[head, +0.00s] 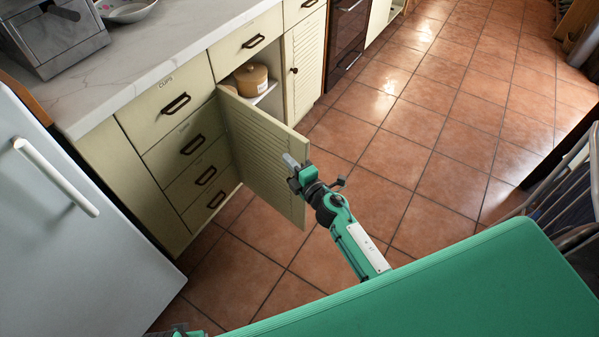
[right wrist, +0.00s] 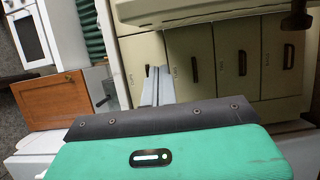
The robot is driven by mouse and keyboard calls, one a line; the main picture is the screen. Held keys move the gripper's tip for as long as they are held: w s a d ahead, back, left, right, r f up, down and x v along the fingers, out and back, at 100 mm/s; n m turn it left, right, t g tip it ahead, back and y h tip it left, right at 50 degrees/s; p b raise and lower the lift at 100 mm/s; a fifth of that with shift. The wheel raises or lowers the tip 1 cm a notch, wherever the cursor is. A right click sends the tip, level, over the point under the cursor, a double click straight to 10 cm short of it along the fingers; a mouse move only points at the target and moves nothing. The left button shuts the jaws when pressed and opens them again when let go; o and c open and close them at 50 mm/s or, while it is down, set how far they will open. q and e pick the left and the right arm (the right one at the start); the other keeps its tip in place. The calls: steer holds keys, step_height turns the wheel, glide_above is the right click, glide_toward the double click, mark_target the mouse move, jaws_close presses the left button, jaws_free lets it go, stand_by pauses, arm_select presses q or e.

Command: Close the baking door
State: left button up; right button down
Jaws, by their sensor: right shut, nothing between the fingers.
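The baking door looks to be the cream louvered cabinet door (head: 255,145), whose label I cannot see. It stands wide open in the head view, swung out from the cabinet beside the drawers. My right gripper (head: 289,160) is shut and empty. Its tips overlap the door's free edge in the picture; I cannot tell whether they touch it. In the right wrist view the shut fingers (right wrist: 156,85) show in front of the cream drawers (right wrist: 215,65). My left gripper is not clearly seen.
A lidded tan pot (head: 252,80) stands on the shelf in the open cabinet. The marble counter (head: 140,70) runs above, and a white fridge (head: 60,220) stands at the left. A folding chair (head: 570,190) is at the right. The tiled floor (head: 420,130) beyond my arm is clear.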

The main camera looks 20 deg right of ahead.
mark_target(297, 150)
steer(key=shift+w+d, duration=1.55)
steer(key=shift+w, duration=0.2)
steer(key=shift+d, duration=0.1)
